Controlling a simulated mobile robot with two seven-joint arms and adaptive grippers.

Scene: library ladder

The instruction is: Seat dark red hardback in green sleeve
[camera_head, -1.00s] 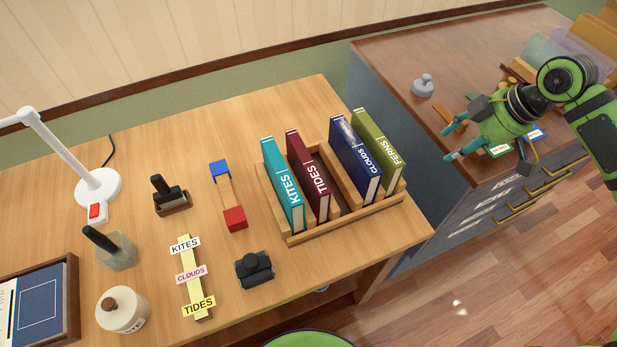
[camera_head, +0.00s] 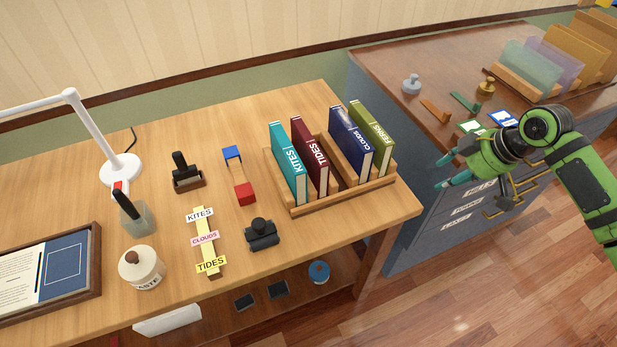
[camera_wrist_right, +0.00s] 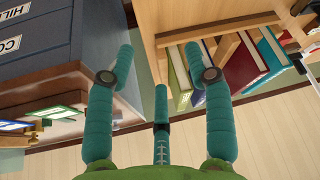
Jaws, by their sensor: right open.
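The dark red hardback (camera_head: 309,160), labelled TIDES, stands in the wooden rack (camera_head: 345,202) on the desk, between the teal KITES book (camera_head: 287,165) and an empty slot. It also shows in the right wrist view (camera_wrist_right: 243,67), where the scene appears upside down. The blue CLOUDS book (camera_head: 352,146) and olive green FERNS book (camera_head: 373,138) stand farther right. My left gripper is out of view.
The grey cabinet (camera_head: 400,190) has a brown top holding a translucent green panel (camera_head: 527,68), a purple one and stamps. A black hole punch (camera_head: 262,235), label strip (camera_head: 206,240), glue jar (camera_head: 141,268) and lamp (camera_head: 120,170) stand on the desk. Floor is clear before the cabinet.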

